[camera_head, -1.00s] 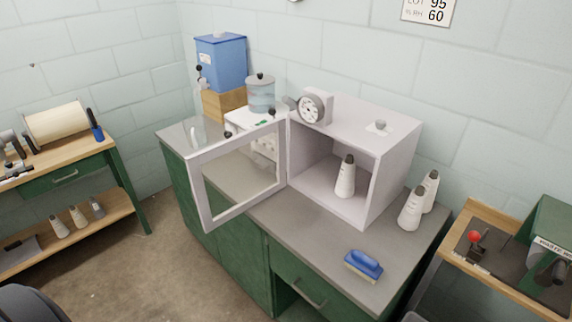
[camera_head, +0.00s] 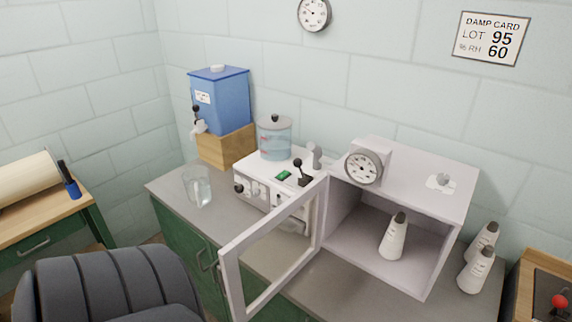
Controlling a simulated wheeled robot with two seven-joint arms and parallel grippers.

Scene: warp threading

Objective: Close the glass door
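The glass door (camera_head: 232,272) has a pale frame around a clear pane. It stands wide open, swung out to the left from the front left edge of the pale cabinet (camera_head: 443,195). Its lower part reaches the bottom of the view. The cabinet's front is open, and one white bottle-like cone with a dark top (camera_head: 393,238) stands inside it. A round dial (camera_head: 364,167) sits on top of the cabinet. Neither of my grippers shows in the view.
A machine with a glass jar (camera_head: 274,139) stands left of the cabinet, behind the door. A blue tank (camera_head: 219,99) on a wooden block (camera_head: 226,147) and a clear glass (camera_head: 198,187) are further left. Two cones (camera_head: 475,270) stand right of the cabinet. A dark padded chair (camera_head: 112,285) is at lower left.

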